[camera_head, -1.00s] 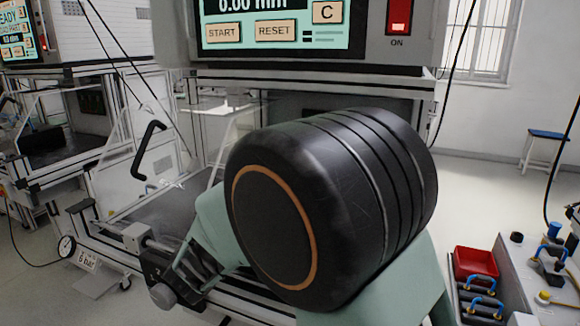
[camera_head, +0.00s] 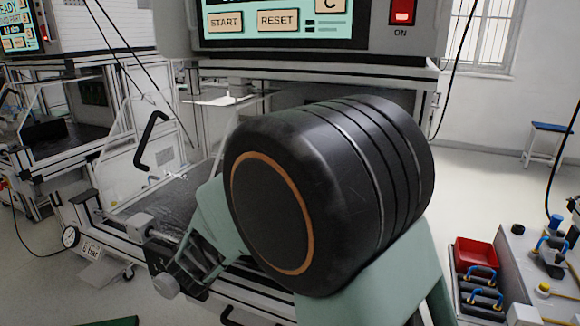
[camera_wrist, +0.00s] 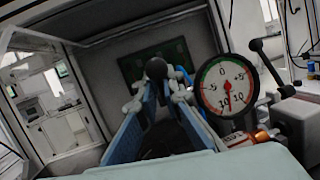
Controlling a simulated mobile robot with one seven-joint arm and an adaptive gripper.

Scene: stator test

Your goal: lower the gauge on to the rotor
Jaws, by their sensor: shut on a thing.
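In the wrist view my gripper (camera_wrist: 157,82) has its two blue-padded fingers drawn together at the tips. A black ball knob (camera_wrist: 157,68) shows at the fingertips, and the jaws are shut on it. The round dial gauge (camera_wrist: 228,85), with a white face and a red and green ring, stands just right of the fingers. Its needle points down. I cannot clearly make out the rotor; small orange parts show below the dial.
A test bench with a screen (camera_head: 270,20) and red switch (camera_head: 402,12) stands ahead. A red bin (camera_head: 475,252) is at the right. Clear floor lies before a blue stool (camera_head: 550,130).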

